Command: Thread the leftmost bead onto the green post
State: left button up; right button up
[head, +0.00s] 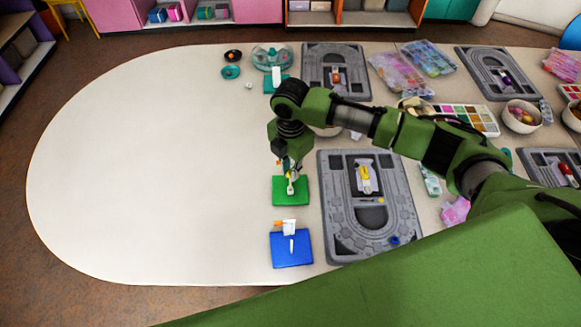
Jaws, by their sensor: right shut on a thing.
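The green base (282,196) lies flat on the table left of the middle bead board. A pale upright post (290,188) stands on it, partly hidden. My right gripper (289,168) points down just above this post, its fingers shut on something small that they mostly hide. I take it for a bead, but its colour and whether it is around the post or only above it I cannot tell. A small blue bead (394,240) lies near the front of the grey bead board (333,215). My left gripper is not in view.
A blue base (283,258) with a white post stands in front of the green one. A teal base (269,85) is behind. The table's left side (140,160) is bare. Bead boxes and bowls (521,116) crowd the right.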

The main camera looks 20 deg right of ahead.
jog(key=shift+f, duration=0.65)
jog(key=shift+f+b, duration=0.35)
jog(key=shift+f, duration=0.2)
dwell(0.4)
jog(key=o, duration=0.8)
notch_tip(320, 180, up, 12)
dwell(0.3)
